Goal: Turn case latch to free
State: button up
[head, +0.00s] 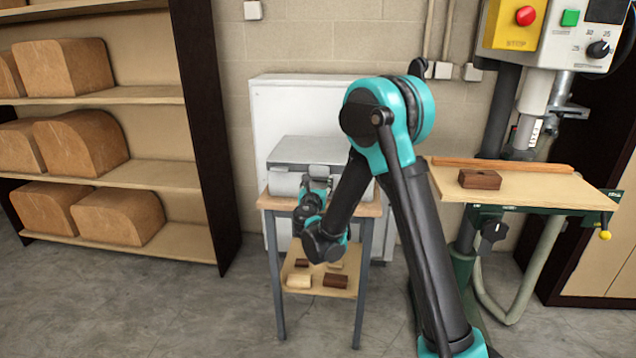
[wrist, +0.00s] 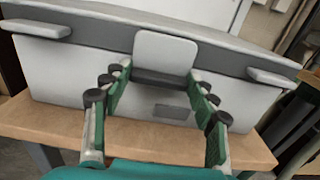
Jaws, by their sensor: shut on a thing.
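The case (head: 300,152) is a grey box on a small wooden-topped table, and its front fills much of the wrist view (wrist: 60,75). The case latch (wrist: 165,52) is a pale rounded plate at the middle of the case front, over a dark band. My gripper (wrist: 159,74) is shut on the latch, with one green-padded finger at each side of it. In the head view my gripper (head: 316,184) is at the case front, and my arm partly hides the case.
Two pale side tabs (wrist: 35,28) (wrist: 272,78) sit on the case front. The table top (wrist: 130,133) has a bare front strip. Small wooden blocks (head: 335,281) lie on the lower shelf. A drill press (head: 530,110) stands right, a shelf rack (head: 110,95) left.

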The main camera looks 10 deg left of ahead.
aim_at(313, 171)
jog(key=shift+c, duration=1.2)
jog(key=m, duration=0.4)
jog(key=shift+a+r, duration=0.1)
jog(key=shift+a, duration=0.3)
jog(key=m, duration=0.4)
jog(key=shift+a+r+m, duration=0.2)
jog(key=shift+a+m, duration=0.1)
jog(key=shift+a, duration=0.05)
jog(key=m, duration=0.4)
jog(key=shift+a+r, duration=0.25)
jog(key=shift+r, duration=0.15)
jog(key=shift+a+r+m, duration=0.1)
jog(key=shift+r+m, duration=0.15)
jog(key=shift+m, duration=1.1)
jog(key=shift+r+m, duration=0.2)
jog(key=shift+m, duration=1.15)
